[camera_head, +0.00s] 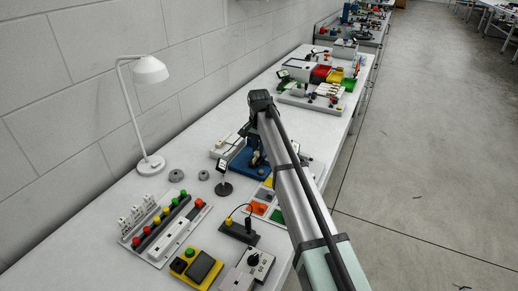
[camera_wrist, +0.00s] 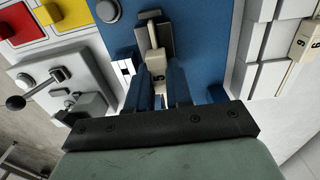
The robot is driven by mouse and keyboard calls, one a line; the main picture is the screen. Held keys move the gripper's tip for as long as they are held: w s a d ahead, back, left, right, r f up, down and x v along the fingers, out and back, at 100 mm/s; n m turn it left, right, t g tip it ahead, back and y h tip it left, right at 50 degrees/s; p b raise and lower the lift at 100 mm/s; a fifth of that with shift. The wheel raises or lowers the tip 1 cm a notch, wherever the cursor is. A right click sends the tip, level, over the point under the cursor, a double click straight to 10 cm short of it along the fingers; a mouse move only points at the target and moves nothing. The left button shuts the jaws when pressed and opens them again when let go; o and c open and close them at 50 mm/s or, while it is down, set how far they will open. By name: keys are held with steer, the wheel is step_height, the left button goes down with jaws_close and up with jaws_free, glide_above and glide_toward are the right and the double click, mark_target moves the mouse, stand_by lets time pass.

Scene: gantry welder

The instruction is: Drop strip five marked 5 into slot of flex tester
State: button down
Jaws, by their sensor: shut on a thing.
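In the wrist view my gripper (camera_wrist: 160,85) has its two blue fingers shut on a small beige strip (camera_wrist: 156,62). The strip bears a dark mark too small to read surely. The strip is over the blue base of the flex tester (camera_wrist: 205,45), in line with the tester's grey block (camera_wrist: 153,25). I cannot tell whether its end is inside the slot or only above it. In the head view the blue tester (camera_head: 238,160) sits on the bench, and my arm partly covers it and my gripper.
A white stepped rack (camera_wrist: 265,45) with marked beige strips (camera_wrist: 305,40) stands right of the tester in the wrist view. A white panel with a black-knobbed lever (camera_wrist: 15,103) is at left. A small stand (camera_head: 223,180), lamp (camera_head: 150,72) and button panels (camera_head: 165,228) crowd the bench.

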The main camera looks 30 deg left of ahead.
steer(key=c, duration=0.9)
jaws_free()
steer(key=shift+c, duration=0.2)
steer(key=shift+r, duration=0.1)
step_height(320, 180, up, 14)
steer(key=shift+f, duration=0.2)
